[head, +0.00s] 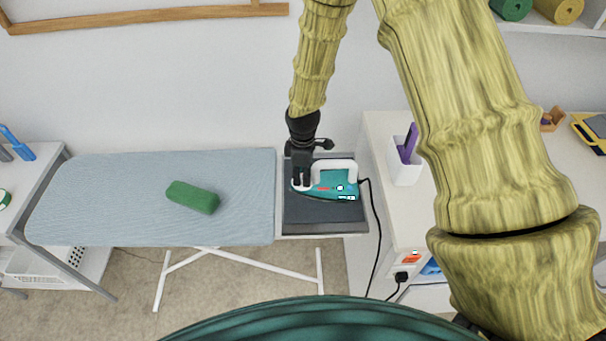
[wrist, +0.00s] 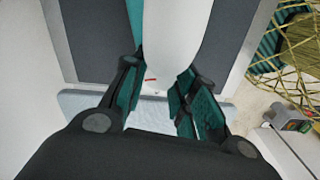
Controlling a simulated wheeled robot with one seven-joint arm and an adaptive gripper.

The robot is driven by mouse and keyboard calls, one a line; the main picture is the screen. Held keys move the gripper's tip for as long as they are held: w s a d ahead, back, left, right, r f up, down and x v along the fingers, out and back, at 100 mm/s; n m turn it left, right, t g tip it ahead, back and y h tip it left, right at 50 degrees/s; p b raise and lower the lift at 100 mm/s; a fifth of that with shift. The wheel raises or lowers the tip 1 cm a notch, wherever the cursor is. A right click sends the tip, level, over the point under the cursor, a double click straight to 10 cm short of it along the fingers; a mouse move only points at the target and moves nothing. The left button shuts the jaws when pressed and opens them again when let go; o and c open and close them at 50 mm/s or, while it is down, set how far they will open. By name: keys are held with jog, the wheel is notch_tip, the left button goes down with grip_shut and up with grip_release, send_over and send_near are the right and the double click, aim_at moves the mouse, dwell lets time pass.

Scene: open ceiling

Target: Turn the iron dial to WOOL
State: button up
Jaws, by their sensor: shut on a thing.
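The iron (head: 335,185) is teal with a white handle and lies on the dark grey rest plate (head: 305,220) at the right end of the ironing board. My gripper (head: 300,176) is black and comes down from above at the iron's left end, by the handle. In the wrist view my gripper's teal-padded fingers (wrist: 160,92) lie on both sides of the iron's white handle (wrist: 172,40). They are shut on the iron, but I cannot tell on which part. The dial and its setting cannot be made out; small red and white marks show on the iron's body.
A green block (head: 192,197) lies on the pale blue ironing board (head: 110,190). The black cord (head: 375,225) runs from the iron's right end to a socket. A white cabinet (head: 385,130) with a white holder (head: 405,170) stands close to the right.

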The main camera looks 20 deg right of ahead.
jog(key=o, duration=1.1)
jog(key=shift+c, duration=0.2)
notch_tip(320, 180, up, 12)
